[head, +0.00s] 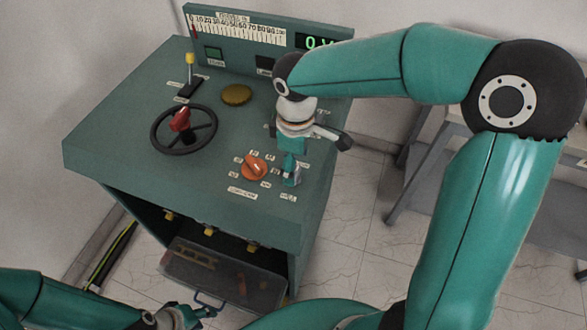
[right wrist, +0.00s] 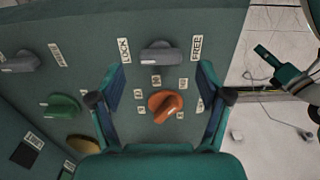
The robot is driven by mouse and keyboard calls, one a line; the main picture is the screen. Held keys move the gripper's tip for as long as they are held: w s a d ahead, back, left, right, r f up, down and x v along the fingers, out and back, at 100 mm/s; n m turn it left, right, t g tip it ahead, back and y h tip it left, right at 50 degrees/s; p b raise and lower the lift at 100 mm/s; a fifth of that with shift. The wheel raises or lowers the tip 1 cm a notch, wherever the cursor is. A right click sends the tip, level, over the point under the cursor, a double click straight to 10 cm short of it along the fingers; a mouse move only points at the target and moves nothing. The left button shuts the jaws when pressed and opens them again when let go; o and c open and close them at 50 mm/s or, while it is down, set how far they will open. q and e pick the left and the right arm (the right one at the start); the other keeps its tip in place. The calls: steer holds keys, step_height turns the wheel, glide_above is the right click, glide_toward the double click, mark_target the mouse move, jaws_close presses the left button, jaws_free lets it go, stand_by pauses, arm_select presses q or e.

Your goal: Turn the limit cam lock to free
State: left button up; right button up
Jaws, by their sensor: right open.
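The limit cam lock is a grey knob (right wrist: 162,55) with a raised bar lying sideways, between the LOCK label (right wrist: 124,50) on its left and the FREE label (right wrist: 196,48) on its right. I cannot tell which way it points. My right gripper (right wrist: 160,75) is open over the console, its two fingers apart on either side of the orange knob (right wrist: 165,106), with the grey knob just beyond the fingertips. In the head view the right gripper (head: 291,170) is right of the orange knob and largely covers the grey one. My left gripper (head: 195,314) is low, in front of the console.
The teal console (head: 110,140) carries a black handwheel (head: 184,128) with a red knob, a yellow-tipped lever (head: 189,75) and a brass-coloured disc (head: 236,94). A green knob (right wrist: 60,106) stands left of my right gripper. A clear bin (head: 225,278) is below. A grey bench (head: 505,170) stands right.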

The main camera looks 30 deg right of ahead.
mark_target(296, 171)
steer(key=shift+f, duration=1.5)
